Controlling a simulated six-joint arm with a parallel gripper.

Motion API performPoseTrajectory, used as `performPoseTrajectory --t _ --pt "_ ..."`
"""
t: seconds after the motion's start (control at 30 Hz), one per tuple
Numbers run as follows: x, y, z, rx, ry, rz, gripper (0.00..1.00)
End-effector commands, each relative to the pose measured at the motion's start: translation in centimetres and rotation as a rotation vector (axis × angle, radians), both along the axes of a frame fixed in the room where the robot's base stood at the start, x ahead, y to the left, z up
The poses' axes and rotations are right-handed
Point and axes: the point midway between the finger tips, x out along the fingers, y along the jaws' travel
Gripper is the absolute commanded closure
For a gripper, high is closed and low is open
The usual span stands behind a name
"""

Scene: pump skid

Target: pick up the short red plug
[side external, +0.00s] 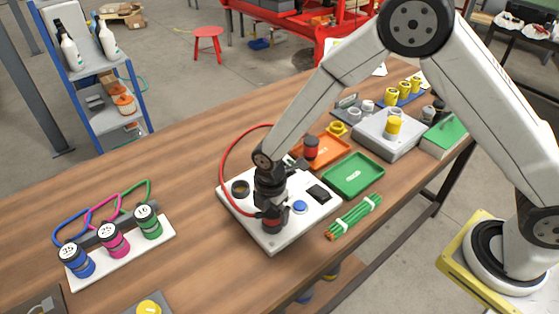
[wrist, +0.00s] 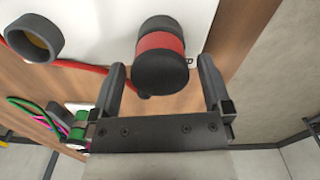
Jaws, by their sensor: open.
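A red plug with a black end (side external: 272,225) stands on the white panel (side external: 265,238), near its front corner. In the wrist view the plug (wrist: 160,52) shows its round black end and red band, centred between my fingers. My gripper (side external: 270,208) is right at the plug in the side view, its fingers partly hiding it. In the wrist view my gripper (wrist: 161,70) is open, one finger on each side of the plug with gaps visible. Another red and black plug (side external: 311,147) stands in the orange tray (side external: 328,158). I cannot tell which plug is shorter.
A dark ring socket (side external: 240,188), a blue button (side external: 300,207) and a red hose (side external: 223,165) are on or beside the panel. A green tray (side external: 353,175) and green sticks (side external: 354,216) lie to the right. Numbered connectors (side external: 113,240) stand left.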

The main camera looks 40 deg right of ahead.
Motion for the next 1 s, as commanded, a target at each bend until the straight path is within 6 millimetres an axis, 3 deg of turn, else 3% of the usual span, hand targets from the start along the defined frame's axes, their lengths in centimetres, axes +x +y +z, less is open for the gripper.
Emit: performPoseTrajectory --t 0.2,0.67,0.9,1.0 --pt "0.01 -0.01 -0.99 0.000 -0.001 0.000 0.00" --pt "0.01 -0.02 -0.97 0.000 -0.001 0.000 0.00" --pt "0.01 -0.02 -0.96 0.000 -0.001 0.000 0.73" --pt "0.01 -0.02 -0.96 0.000 -0.001 0.000 1.00"
